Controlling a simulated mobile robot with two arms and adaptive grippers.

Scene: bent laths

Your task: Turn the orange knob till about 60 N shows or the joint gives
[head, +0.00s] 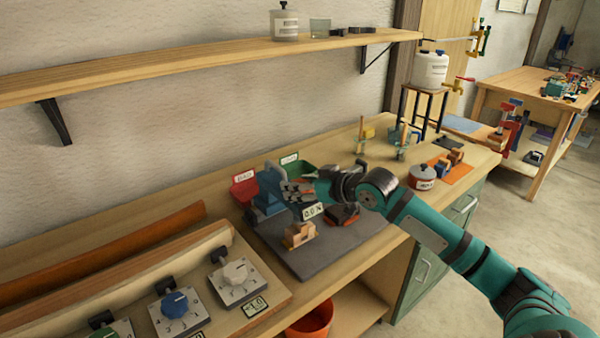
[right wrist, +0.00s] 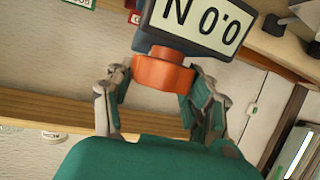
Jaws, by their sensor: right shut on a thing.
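The orange knob (right wrist: 163,72) sits below the force display in the right wrist view, between the two fingers of my right gripper (right wrist: 158,84), which is shut on it. The display (right wrist: 195,18) appears upside down there and reads 0.0 N. In the head view the display (head: 312,211) stands at the front of the blue test rig (head: 268,192) on the grey mat. The joint under test cannot be made out clearly. My left gripper is out of view.
A red bin (head: 243,190) and a green bin (head: 297,169) stand behind the rig. A small wooden block piece (head: 299,234) lies on the grey mat (head: 335,250) in front. A panel with dials (head: 235,282) is at the left.

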